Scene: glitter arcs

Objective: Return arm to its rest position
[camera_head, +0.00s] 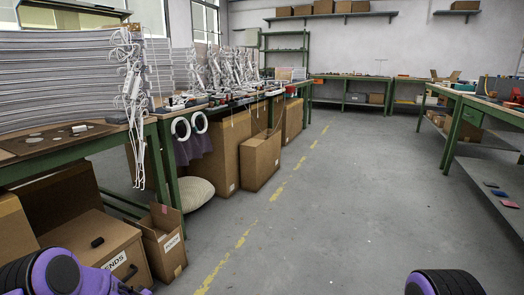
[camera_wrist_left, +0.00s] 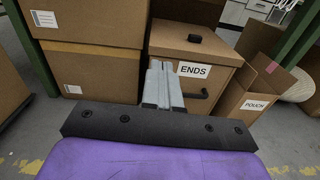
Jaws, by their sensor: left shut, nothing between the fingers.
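My left gripper (camera_wrist_left: 161,72) shows in the left wrist view with its two grey fingers together, shut and empty. It points at the front of a closed cardboard box labelled ENDS (camera_wrist_left: 184,52); I cannot tell whether the fingers touch it. In the head view only purple and black parts of my left arm show at the bottom left, in front of the same ENDS box (camera_head: 100,243). A purple and black part of my right arm shows at the bottom right. My right gripper is out of view.
An open box labelled POUCH (camera_head: 167,248) stands right of the ENDS box, under a green-legged workbench (camera_head: 97,148). A small black object (camera_head: 97,242) lies on the ENDS box. Another bench (camera_head: 484,110) stands at the right. The grey floor (camera_head: 340,210) between them is clear.

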